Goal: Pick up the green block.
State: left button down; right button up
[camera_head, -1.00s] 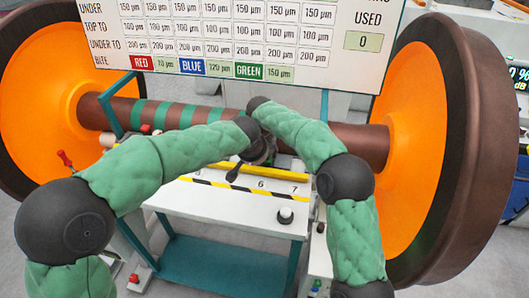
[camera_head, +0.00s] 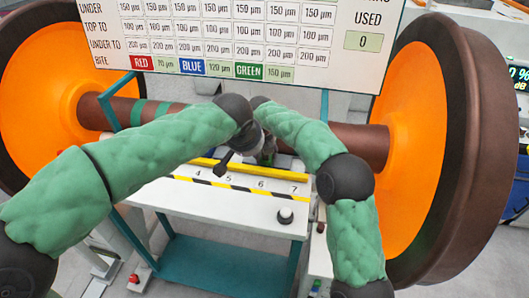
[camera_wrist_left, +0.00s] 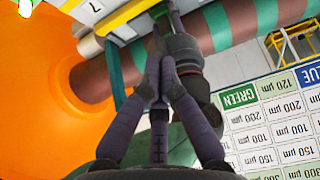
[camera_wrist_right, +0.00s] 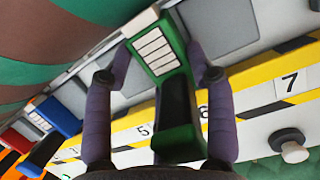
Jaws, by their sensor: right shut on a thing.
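The green block (camera_wrist_right: 163,62), with a white ruled label and a dark recess, sits between the two fingers of my right gripper (camera_wrist_right: 158,76) in the right wrist view. That gripper is shut on it, at the rear of the white bench (camera_head: 215,207). In the head view the right gripper (camera_head: 267,151) is small and partly hidden by my arms. My left gripper (camera_wrist_left: 161,82) has its fingers together, with nothing visible between them.
A blue block (camera_wrist_right: 60,116) and a red block (camera_wrist_right: 18,140) stand along the same row. A yellow bar (camera_head: 240,174) and numbered striped strip cross the bench. The brown axle (camera_head: 345,140) runs behind, between large orange-faced wheels.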

pick_arm(q)
jog(key=s+f+m+g, duration=0.1)
jog(key=s+f, duration=0.1)
jog(key=f, duration=0.2)
jog(key=s+f+m+g, duration=0.1)
jog(key=s+f+m, duration=0.1)
jog(key=f, duration=0.3)
jog(key=s+a+f+m+g+y, duration=0.1)
jog(key=s+f+g, duration=0.1)
jog(key=f, duration=0.3)
jog(key=shift+s+f+m, duration=0.2)
jog(key=shift+s+m, duration=0.2)
jog(key=shift+s, duration=0.3)
jog(key=s+a+f+n+h, duration=0.1)
jog(key=s+f+n, duration=0.2)
jog(key=f, duration=0.8)
jog(key=s+a+f+n+g+h, duration=0.1)
jog(key=s+a+f+n, duration=0.1)
jog(key=s+f, duration=0.6)
jog(key=s+a+f+n+g+h, duration=0.1)
jog(key=s+f+n, duration=0.3)
jog(key=f, duration=1.2)
jog(key=shift+s+a+f+h, duration=0.2)
jog(key=shift+s+a+h, duration=0.25)
jog(key=shift+s, duration=0.6)
pick_arm(e)
jog(key=shift+r, duration=0.1)
